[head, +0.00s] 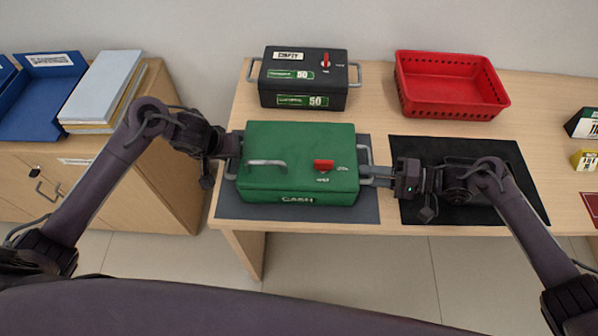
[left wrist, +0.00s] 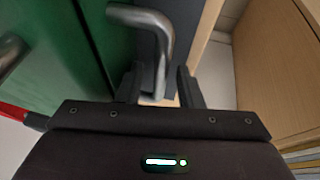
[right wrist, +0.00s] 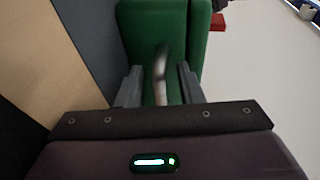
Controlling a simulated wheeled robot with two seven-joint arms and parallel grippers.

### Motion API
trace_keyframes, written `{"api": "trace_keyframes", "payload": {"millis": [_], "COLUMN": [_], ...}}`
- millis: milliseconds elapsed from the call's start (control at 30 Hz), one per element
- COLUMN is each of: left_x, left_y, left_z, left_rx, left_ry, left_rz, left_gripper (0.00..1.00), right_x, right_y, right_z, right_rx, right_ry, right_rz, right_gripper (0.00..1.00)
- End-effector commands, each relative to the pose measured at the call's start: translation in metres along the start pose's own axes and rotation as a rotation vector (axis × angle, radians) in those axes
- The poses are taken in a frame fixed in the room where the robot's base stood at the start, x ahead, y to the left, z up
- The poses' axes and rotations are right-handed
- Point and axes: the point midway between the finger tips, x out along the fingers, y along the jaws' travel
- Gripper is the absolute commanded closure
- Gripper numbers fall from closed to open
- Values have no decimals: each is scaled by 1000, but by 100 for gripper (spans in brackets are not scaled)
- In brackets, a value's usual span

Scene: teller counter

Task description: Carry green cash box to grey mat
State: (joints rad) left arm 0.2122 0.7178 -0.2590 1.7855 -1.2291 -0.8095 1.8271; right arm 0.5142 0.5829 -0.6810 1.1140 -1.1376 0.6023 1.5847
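The green cash box (head: 300,172) has a red knob and a bar handle on its lid. It sits level over the grey mat (head: 230,208), which shows along its edges, and looks to rest on it. My left gripper (head: 231,150) is at the box's left side handle; in the left wrist view the metal handle (left wrist: 160,50) passes between the parted fingers. My right gripper (head: 378,176) is at the right side handle; in the right wrist view that handle (right wrist: 160,72) lies between fingers with gaps on both sides. Both grippers look open around the handles.
A black cash box (head: 305,92) stands just behind the green one. A red basket (head: 450,85) is at the back right. A black mat (head: 520,190) lies under my right arm. A side cabinet (head: 150,190) with blue trays (head: 40,95) stands at the left.

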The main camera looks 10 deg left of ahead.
Motion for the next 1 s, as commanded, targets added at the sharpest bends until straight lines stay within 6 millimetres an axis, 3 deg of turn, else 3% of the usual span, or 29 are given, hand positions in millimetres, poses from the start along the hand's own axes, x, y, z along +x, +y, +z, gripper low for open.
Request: {"api": "trace_keyframes", "payload": {"millis": [267,600,1000], "left_x": [-4,-56,-80], "left_y": [1,0,0], "left_z": [0,-1,0], "left_rx": [1,5,2], "left_ry": [1,4,1], "left_rz": [3,1,0], "left_gripper": [67,67,67], "right_x": [1,1,0], "right_y": [-1,-1,-1], "right_z": [0,1,0], "right_rx": [0,0,0], "right_ry": [-2,-2,-2], "right_rz": [-2,-2,-2], "right_gripper": [67,67,67]}}
